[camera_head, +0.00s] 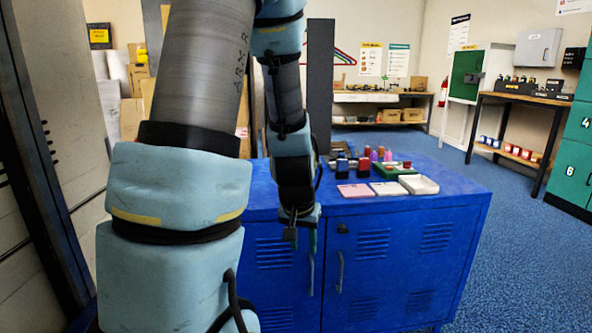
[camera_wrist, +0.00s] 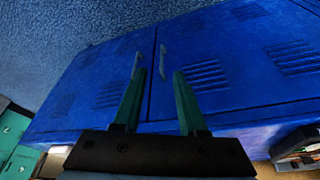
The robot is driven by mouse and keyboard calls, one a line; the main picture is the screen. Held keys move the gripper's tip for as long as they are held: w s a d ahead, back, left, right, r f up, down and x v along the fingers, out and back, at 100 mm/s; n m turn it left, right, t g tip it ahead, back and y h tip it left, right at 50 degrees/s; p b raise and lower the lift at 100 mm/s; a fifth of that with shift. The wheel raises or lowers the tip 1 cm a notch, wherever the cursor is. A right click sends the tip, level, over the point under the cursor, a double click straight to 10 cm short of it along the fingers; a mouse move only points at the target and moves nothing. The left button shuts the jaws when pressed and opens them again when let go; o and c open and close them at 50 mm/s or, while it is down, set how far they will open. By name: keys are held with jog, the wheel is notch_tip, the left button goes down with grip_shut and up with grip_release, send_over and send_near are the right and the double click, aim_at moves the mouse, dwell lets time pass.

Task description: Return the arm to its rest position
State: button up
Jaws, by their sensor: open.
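My gripper (camera_head: 299,240) hangs down in front of the blue cabinet (camera_head: 400,230), near its door handles. In the wrist view, the two green fingers of my gripper (camera_wrist: 158,100) stand apart with nothing between them. The blue cabinet doors (camera_wrist: 215,60) and their handles fill most of that view beyond the fingertips. My arm spans the left and middle of the head view and hides part of the cabinet top.
On the cabinet top are a pink pad (camera_head: 355,190), a white tray (camera_head: 419,184), a green tray (camera_head: 393,169) and several small coloured items. A workbench (camera_head: 522,98) and green lockers (camera_head: 577,150) stand at the right. Blue floor (camera_head: 520,250) is clear right of the cabinet.

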jog(key=s+a+r+n+g, duration=0.2)
jog(key=s+a+r, duration=0.35)
jog(key=a, duration=0.25)
notch_tip(320, 180, up, 16)
jog(key=s+y+p, duration=0.1)
jog(key=p, duration=1.5)
jog(key=shift+s+a+p, duration=0.25)
jog(key=shift+p, duration=0.15)
jog(key=shift+o, duration=0.2)
